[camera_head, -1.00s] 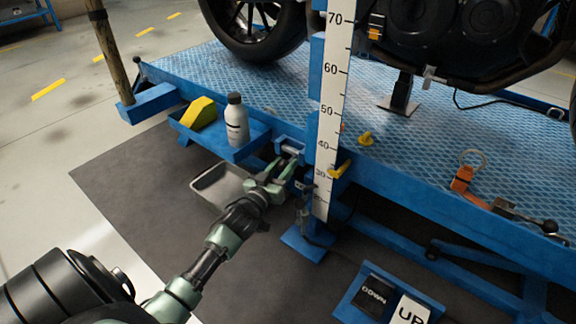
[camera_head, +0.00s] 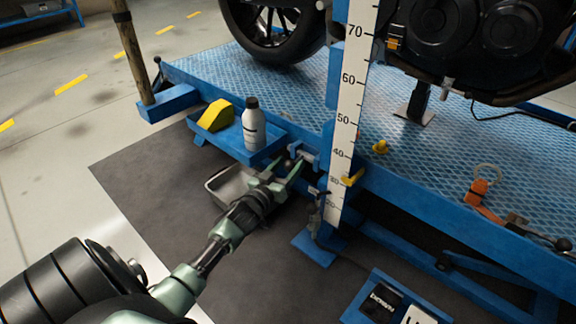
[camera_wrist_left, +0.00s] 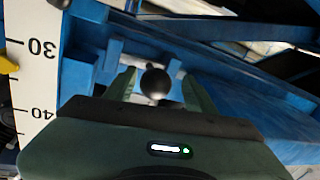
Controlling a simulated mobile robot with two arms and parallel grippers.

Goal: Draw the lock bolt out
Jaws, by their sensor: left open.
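The lock bolt shows in the left wrist view as a round black knob (camera_wrist_left: 155,82) on a short metal rod, in a blue bracket (camera_wrist_left: 135,50). My left gripper (camera_wrist_left: 158,88) is open, with one green finger on each side of the knob. I cannot tell whether the fingers touch it. In the head view my left gripper (camera_head: 283,172) is at the blue bracket (camera_head: 303,154) beside the scale post, with the dark knob (camera_head: 288,163) between its fingers. My right gripper is not in view.
The white scale post (camera_head: 346,110) stands just right of the gripper, with a yellow pointer (camera_head: 352,177). A blue side tray (camera_head: 228,140) holds a bottle (camera_head: 253,126) and a yellow wedge (camera_head: 215,115). A metal pan (camera_head: 225,185) lies below. The blue lift platform (camera_head: 440,160) is behind.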

